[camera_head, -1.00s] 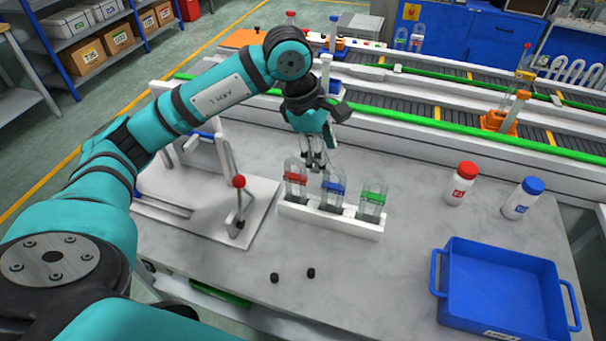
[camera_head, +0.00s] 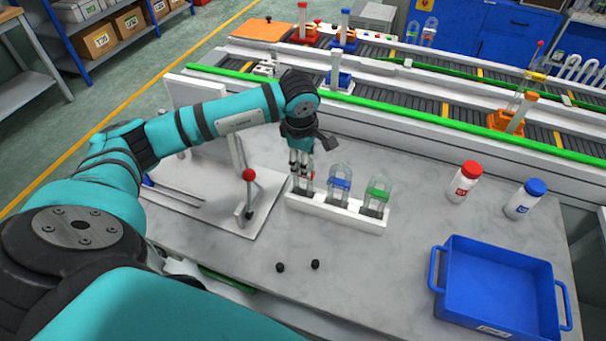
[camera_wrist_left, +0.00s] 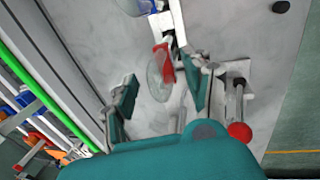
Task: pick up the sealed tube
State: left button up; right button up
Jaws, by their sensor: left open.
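A white rack (camera_head: 335,214) on the grey table holds three clear tubes in a row. The left one has a red band (camera_head: 308,184), the middle one a blue band (camera_head: 340,184), the right one a green band (camera_head: 377,192). My left gripper (camera_head: 301,180) is lowered at the red-banded tube and partly hides it. In the left wrist view my open left gripper (camera_wrist_left: 160,100) has the red-banded tube (camera_wrist_left: 162,66) between or just beyond its fingers; contact cannot be told. Which tube is sealed cannot be told. My right gripper is not in view.
A white lever stand with a red knob (camera_head: 249,175) is close left of the rack. A blue tray (camera_head: 497,290), a red-capped bottle (camera_head: 463,182) and a blue-capped bottle (camera_head: 524,199) are to the right. Two small black pieces (camera_head: 298,266) lie in front. Conveyors run behind.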

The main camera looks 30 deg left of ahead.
pick_arm(q)
jog(key=shift+f+p, duration=0.4)
jog(key=f+p, duration=0.1)
jog(key=f, duration=0.2)
jog(key=shift+w+a+f+p, duration=0.1)
jog(key=shift+a+f+p, duration=0.1)
jog(key=shift+f+p, duration=0.15)
jog(key=shift+w+f, duration=0.1)
jog(key=shift+f, duration=0.25)
jog(key=shift+c, duration=0.3)
